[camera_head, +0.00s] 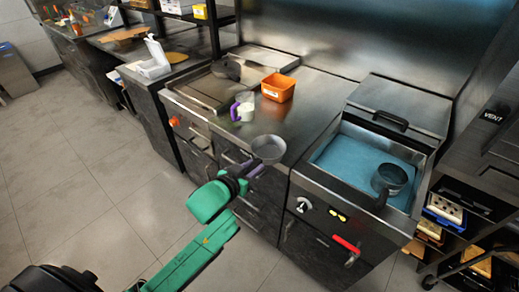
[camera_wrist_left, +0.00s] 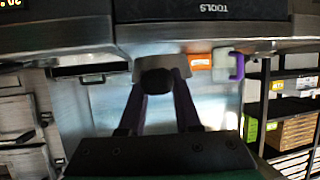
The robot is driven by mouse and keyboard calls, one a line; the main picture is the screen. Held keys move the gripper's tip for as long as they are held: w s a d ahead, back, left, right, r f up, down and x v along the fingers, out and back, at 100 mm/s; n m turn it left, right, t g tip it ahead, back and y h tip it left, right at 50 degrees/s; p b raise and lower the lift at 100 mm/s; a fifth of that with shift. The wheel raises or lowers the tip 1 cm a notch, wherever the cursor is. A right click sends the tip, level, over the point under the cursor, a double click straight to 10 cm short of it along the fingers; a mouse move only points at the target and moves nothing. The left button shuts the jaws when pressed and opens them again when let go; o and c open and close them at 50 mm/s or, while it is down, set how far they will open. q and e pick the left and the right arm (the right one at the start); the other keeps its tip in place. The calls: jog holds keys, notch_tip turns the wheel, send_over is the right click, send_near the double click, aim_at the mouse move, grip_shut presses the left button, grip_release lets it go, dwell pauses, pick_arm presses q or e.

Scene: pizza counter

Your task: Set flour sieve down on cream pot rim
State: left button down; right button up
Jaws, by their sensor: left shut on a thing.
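The flour sieve (camera_head: 268,148) is a round grey bowl shape at the counter's front edge in the head view. My left gripper (camera_head: 240,178) is shut on its handle. In the left wrist view the dark handle end (camera_wrist_left: 157,80) sits between the purple fingers, with part of the grey bowl (camera_wrist_left: 178,66) behind it. A dark pot (camera_head: 391,178) with a long handle stands in the blue-floored basin, right of and apart from the sieve. It looks like the cream pot, but its contents are not clear. My right gripper is out of view.
A white jug with a purple handle (camera_head: 245,107) and an orange container (camera_head: 278,87) stand on the steel counter (camera_head: 318,100) behind the sieve. The basin's rim (camera_head: 332,135) and raised back lid (camera_head: 403,104) surround the pot. A dark shelf unit (camera_head: 490,160) stands at the right.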

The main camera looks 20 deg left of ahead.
pick_arm(q)
jog(key=s+f+n+y, duration=0.2)
jog(key=s+f, duration=0.2)
jog(key=s, duration=1)
jog(key=shift+f+y, duration=0.2)
jog(key=shift+y, duration=0.1)
